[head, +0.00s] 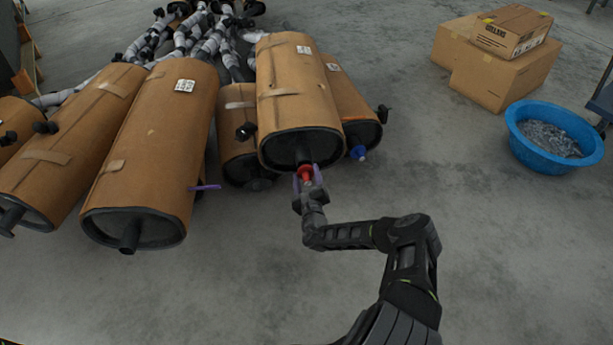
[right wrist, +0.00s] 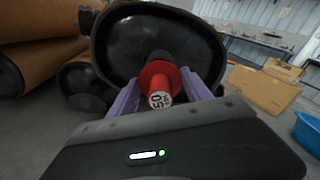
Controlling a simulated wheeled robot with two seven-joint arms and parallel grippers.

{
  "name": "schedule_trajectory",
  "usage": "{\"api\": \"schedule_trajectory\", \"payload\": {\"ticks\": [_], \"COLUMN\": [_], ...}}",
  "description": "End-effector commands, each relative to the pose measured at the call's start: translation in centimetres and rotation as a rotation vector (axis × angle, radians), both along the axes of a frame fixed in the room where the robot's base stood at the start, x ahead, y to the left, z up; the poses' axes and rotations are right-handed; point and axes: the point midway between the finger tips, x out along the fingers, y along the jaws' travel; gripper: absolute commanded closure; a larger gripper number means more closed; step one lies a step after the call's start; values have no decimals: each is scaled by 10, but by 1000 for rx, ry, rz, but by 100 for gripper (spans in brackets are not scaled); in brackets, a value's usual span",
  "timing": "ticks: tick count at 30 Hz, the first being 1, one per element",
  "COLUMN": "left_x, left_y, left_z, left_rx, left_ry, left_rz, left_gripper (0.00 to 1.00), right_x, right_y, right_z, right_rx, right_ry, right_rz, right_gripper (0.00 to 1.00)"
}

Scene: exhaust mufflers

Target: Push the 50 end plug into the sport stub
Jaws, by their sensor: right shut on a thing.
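In the head view the plug (head: 305,172) lies in line with the dark sport stub (head: 303,157) at the front end of a brown-wrapped muffler (head: 295,95). My right gripper (head: 307,180) is shut on the plug, with a purple finger on each side. The plug's far end meets or nearly meets the stub; how deep it sits is hidden.
Several brown mufflers (head: 150,150) lie side by side to the left. A blue plug (head: 358,152) is on the muffler just right. A thin purple piece (head: 205,187) sticks out beside the left muffler. Cardboard boxes (head: 495,75) and a blue tub (head: 555,165) stand right. Front floor is clear.

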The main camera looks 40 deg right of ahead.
Motion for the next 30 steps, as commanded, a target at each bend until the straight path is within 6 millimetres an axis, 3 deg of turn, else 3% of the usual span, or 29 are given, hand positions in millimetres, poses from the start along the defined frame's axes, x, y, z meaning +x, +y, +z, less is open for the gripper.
{"api": "schedule_trajectory", "payload": {"ticks": [30], "left_x": [0], "left_y": [0], "left_z": [2], "left_rx": [0], "left_ry": [0], "left_rz": [0], "left_gripper": [49], "right_x": [8], "right_y": [-4], "right_z": [0], "right_rx": [-1], "right_ry": [0], "right_rz": [1], "right_gripper": [83]}}
